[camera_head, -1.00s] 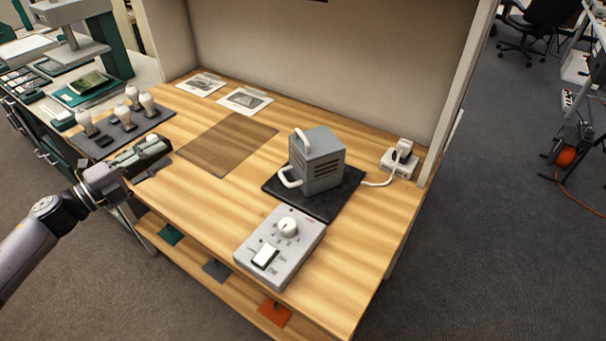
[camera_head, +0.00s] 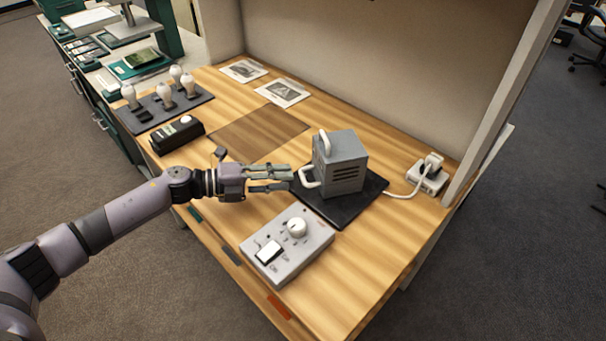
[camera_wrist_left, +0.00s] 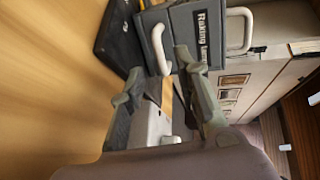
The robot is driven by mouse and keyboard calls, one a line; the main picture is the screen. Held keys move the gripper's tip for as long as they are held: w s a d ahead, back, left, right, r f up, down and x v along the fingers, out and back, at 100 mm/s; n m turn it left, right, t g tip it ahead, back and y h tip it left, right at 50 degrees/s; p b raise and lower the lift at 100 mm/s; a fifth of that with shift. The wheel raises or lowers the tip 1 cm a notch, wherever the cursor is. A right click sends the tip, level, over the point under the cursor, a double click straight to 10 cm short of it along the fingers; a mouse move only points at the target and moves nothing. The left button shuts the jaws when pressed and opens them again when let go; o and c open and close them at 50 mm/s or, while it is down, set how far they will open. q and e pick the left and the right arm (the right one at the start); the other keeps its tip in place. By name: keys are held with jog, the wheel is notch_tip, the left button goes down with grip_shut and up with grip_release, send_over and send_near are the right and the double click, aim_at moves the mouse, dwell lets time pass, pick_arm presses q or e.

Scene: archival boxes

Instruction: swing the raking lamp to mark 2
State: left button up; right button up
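The raking lamp (camera_head: 343,165) is a grey vented box with one white handle on top and another on its left side. It stands on a black plate (camera_head: 352,212). In the left wrist view its labelled face (camera_wrist_left: 190,35) is at the top, and the side handle (camera_wrist_left: 158,48) shows between and just beyond the fingertips. My left gripper (camera_head: 288,178) is level with the lamp's left side, its fingers spread and pointing at the side handle (camera_head: 310,180). I cannot tell whether they touch it. No mark numbered 2 is readable near the lamp. My right gripper is out of view.
A grey control box (camera_head: 288,246) with a knob and switch lies in front of the lamp. A power outlet (camera_head: 428,177) with the white cord is at right. A black device (camera_head: 177,134) and a bulb tray (camera_head: 165,110) are left. A wall closes off the back.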

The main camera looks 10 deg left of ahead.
aim_at(303, 177)
pick_arm(q)
jog(key=x, duration=0.6)
jog(key=shift+a, duration=0.1)
jog(key=shift+c, duration=0.2)
jog(key=shift+f, duration=0.1)
grip_shut()
jog(key=shift+p, duration=0.3)
